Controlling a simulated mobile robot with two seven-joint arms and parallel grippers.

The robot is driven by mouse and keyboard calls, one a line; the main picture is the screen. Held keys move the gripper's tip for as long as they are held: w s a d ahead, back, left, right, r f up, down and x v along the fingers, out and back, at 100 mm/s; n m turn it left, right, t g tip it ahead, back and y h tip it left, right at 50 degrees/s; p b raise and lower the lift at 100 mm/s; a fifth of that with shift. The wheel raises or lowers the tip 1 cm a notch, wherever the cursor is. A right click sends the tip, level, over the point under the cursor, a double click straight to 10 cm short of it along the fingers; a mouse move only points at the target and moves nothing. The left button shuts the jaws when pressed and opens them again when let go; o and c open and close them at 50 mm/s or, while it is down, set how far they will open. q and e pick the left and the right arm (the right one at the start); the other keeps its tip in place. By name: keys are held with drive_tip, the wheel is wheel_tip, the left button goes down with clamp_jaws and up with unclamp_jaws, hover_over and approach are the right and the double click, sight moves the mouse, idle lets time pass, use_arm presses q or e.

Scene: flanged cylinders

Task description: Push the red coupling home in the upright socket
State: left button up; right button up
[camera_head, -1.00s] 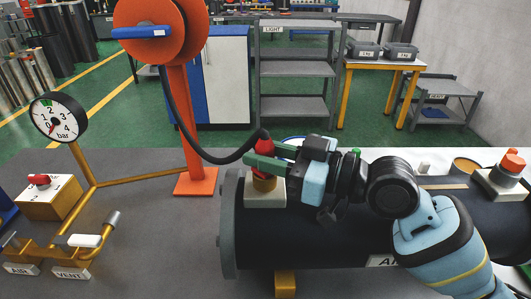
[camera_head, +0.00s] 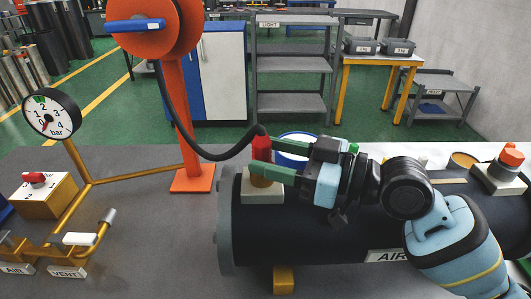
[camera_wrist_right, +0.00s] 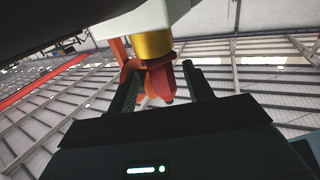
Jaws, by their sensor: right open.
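The red coupling (camera_head: 261,146) stands upright on the brass socket (camera_head: 261,181), with the black hose meeting its top. The socket rises from a pale block on the dark horizontal tank. My right gripper (camera_head: 262,156) comes in from the right, open, with one green finger behind the coupling and one in front. The front finger hides the joint between coupling and socket in the head view. In the right wrist view the red coupling (camera_wrist_right: 160,80) meets the brass socket (camera_wrist_right: 152,45) between the spread fingers; whether it is fully seated I cannot tell. My left gripper is not in view.
The black hose (camera_head: 184,140) runs from the orange reel (camera_head: 153,25) on its post. A pressure gauge (camera_head: 51,113) and brass pipework stand at left. Another block with an orange-red cap (camera_head: 511,155) sits at the tank's right.

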drive_tip(key=shift+b+v, duration=0.5)
drive_tip(key=shift+v, duration=1.95)
drive_tip(key=shift+r, duration=0.1)
